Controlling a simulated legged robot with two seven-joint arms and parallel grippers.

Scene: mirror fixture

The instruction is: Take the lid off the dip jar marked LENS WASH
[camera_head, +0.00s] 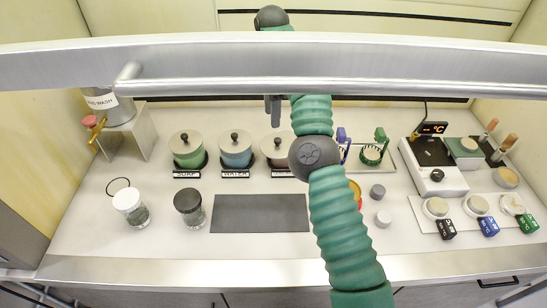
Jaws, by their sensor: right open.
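Three dip jars with grey lids and dark knobs stand in a row at mid-left in the head view. They are a green jar (187,155) tagged SOAP, a blue jar (236,155) tagged WATER, and a brownish jar (274,152). The brownish jar's tag (283,173) is too small to read, and my green right arm partly covers its right side. I cannot make out LENS WASH on any jar. All three lids are on. My right gripper (273,113) is open and empty above and behind the brownish jar, apart from its lid. My left gripper is out of view.
A metal rail (350,88) crosses in front of my right arm. A dispenser (104,105) with WASH on its label stands left. Two small jars (131,207) (189,210) and a dark mat (260,213) lie in front. A scale (433,165) and dishes stand right.

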